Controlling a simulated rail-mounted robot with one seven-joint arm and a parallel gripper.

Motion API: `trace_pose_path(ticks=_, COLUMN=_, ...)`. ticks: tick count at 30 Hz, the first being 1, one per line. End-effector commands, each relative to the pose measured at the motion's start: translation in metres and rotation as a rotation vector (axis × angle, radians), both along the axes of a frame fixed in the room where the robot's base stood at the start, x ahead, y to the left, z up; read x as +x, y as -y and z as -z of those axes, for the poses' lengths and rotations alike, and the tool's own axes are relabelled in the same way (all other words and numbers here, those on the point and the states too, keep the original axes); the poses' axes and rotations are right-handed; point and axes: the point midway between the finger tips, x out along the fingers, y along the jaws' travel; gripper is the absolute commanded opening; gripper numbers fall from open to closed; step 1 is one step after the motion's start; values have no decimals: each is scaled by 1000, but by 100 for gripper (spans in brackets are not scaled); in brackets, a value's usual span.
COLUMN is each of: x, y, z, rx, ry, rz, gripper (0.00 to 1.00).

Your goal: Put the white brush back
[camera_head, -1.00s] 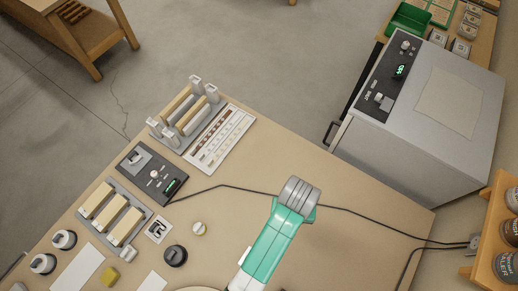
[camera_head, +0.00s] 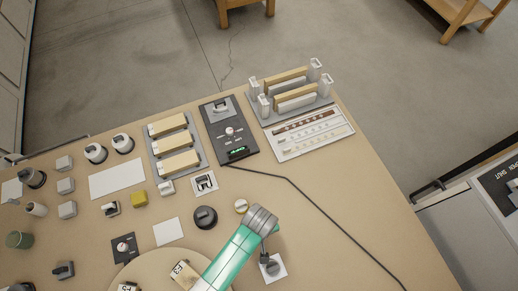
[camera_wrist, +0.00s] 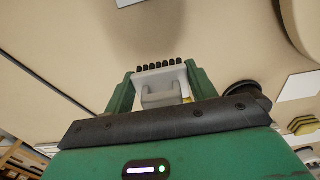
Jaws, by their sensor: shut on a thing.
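My gripper (camera_wrist: 160,88) shows in the wrist view, its two green fingers shut on the white brush (camera_wrist: 160,98). The brush is a pale block with a row of black bristles along its far edge, held above the beige bench top. In the head view my green and grey arm reaches in from the bottom; I cannot make out the fingers or the held brush there.
The bench (camera_head: 335,235) carries a rack with beige bars (camera_head: 287,84), a tray of beige blocks (camera_head: 176,147), a dark control box (camera_head: 229,128), a black round knob (camera_head: 205,217) and a round board (camera_head: 140,272). A cable crosses the clearer right side.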

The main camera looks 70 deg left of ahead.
Motion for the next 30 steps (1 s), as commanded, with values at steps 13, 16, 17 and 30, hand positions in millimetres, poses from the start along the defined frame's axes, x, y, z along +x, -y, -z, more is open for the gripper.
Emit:
trace_pose_path(ticks=13, x=0, y=0, z=52, rx=0, ry=0, rz=2, gripper=34)
trace_pose_path(ticks=16, x=1, y=0, z=55, rx=1, ry=1, rz=2, gripper=34)
trace_pose_path(ticks=17, x=1, y=0, z=55, rx=1, ry=1, rz=2, gripper=34)
trace_pose_path(ticks=30, x=0, y=0, z=57, rx=1, ry=1, rz=2, gripper=78)
